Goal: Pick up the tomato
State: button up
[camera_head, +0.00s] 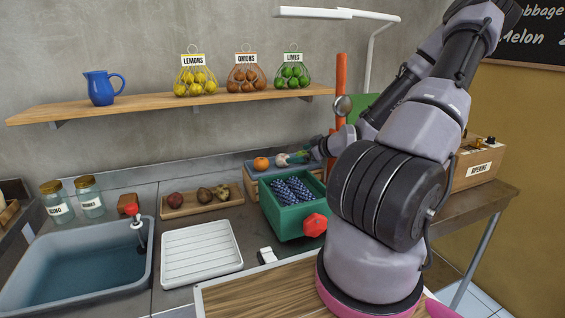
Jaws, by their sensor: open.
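A round orange-red fruit (261,163), which looks like the tomato, sits at the left end of a wooden crate (251,181) behind the green crate. My arm reaches over from the right, and my gripper (284,159) is low over the wooden crate, just right of the fruit. It is open, with a small gap between it and the fruit. The fingers are small and partly merge with pale and green shapes there, so their exact outline is unclear. My arm hides the crate's right part.
Left are a wooden tray (181,208) of produce, a white ribbed tray (201,252) and a sink (75,267). A shelf (140,104) hangs above.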

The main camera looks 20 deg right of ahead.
aim_at(285, 168)
jog(key=x, duration=0.4)
jog(key=shift+f, duration=0.1)
jog(key=shift+s+f+x, duration=0.1)
jog(key=shift+f+x, duration=0.05)
jog(key=shift+x, duration=0.8)
jog(key=shift+s+f+x, duration=0.1)
jog(key=shift+f+x, duration=0.05)
jog(key=shift+x, duration=0.8)
jog(key=shift+f+x, duration=0.15)
jog(key=shift+x, duration=0.8)
jog(key=c, duration=1.4)
